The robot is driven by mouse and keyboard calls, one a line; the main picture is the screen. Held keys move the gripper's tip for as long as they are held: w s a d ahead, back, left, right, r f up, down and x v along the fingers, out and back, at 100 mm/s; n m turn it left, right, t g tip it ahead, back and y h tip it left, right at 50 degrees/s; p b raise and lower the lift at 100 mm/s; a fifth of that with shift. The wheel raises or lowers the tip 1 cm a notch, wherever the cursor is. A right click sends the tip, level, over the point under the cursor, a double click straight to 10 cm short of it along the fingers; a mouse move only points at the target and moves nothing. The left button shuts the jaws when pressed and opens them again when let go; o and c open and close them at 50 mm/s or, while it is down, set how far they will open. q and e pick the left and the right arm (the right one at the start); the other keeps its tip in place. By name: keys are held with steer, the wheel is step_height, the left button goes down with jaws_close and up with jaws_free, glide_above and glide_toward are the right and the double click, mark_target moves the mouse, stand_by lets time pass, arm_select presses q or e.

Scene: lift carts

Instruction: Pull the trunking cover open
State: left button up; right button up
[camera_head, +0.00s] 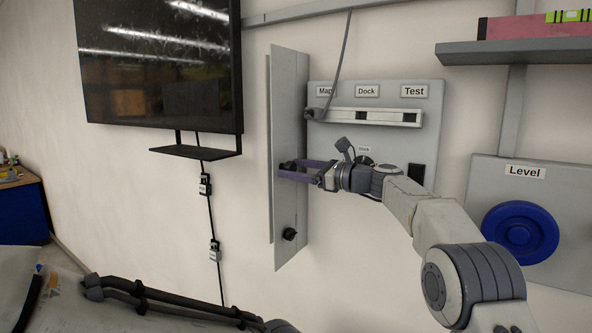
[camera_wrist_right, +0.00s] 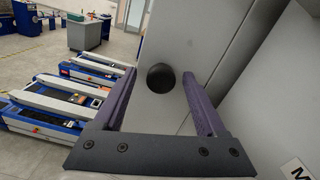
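The trunking cover (camera_head: 289,100) is a tall, narrow grey panel on the wall in the head view, with a thin edge strip along its left. It carries a dark round lower knob (camera_head: 289,234). An upper black knob (camera_wrist_right: 161,77) shows in the right wrist view. My right gripper (camera_head: 292,169) is at the cover's mid height in the head view, largely hiding the upper knob. In the right wrist view its purple fingers (camera_wrist_right: 160,98) are apart on either side of that knob, with gaps showing.
A grey board with a socket strip (camera_head: 375,117) is right of the cover, with a cable running upward. A black screen (camera_head: 160,65) with a small shelf (camera_head: 195,152) is left. A blue wheel (camera_head: 520,232) and a wall shelf (camera_head: 515,50) are at the right.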

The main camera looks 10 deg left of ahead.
steer(key=shift+s+d+f+b, duration=0.1)
steer(key=shift+d+b, duration=0.35)
steer(key=shift+d, duration=0.05)
steer(key=b+v, duration=0.5)
steer(key=v, duration=0.4)
steer(key=shift+d, duration=0.2)
